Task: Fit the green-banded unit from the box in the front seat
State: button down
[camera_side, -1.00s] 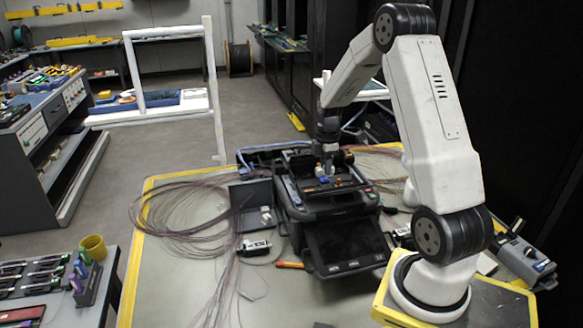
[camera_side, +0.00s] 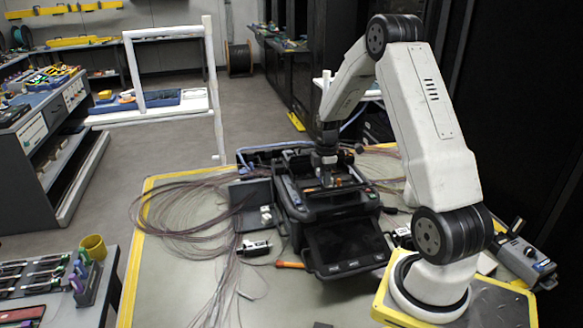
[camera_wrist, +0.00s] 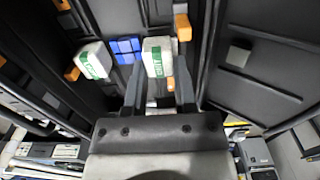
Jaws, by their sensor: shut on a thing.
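My gripper (camera_wrist: 160,80) is shut on a white unit with a green band (camera_wrist: 157,57), held between its two dark fingers in the wrist view. A second white block with green marking (camera_wrist: 93,60) lies to its left, outside the fingers. A small blue block (camera_wrist: 125,48) is between the two. In the side view my gripper (camera_side: 327,172) is low over the open top of the dark splicing machine (camera_side: 345,207). The held unit is not clear there. Neither the front seat nor contact below the unit can be made out.
The machine's tilted screen (camera_side: 345,243) is in front. Coiled fibres (camera_side: 175,210) and a small black device (camera_side: 254,248) lie to its left. The mat's front left is mostly clear.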

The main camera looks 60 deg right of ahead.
jog(key=shift+f, duration=0.1)
jog(key=shift+c, duration=2.1)
grip_release()
notch_tip(320, 180, up, 13)
jog(key=s+a+f+m+t, duration=0.1)
jog(key=a+f+m, duration=0.1)
jog(key=a, duration=0.8)
jog(key=s+a+f+m, duration=0.2)
jog(key=a+m, duration=0.2)
jog(key=a, duration=0.6)
jog(key=s+a+f+m+t, duration=0.1)
jog(key=s+a+f+m, duration=0.1)
jog(key=a, duration=0.9)
jog(key=shift+s+f+m+t, duration=0.2)
jog(key=shift+f+m+t, duration=0.1)
jog(key=shift+m, duration=0.2)
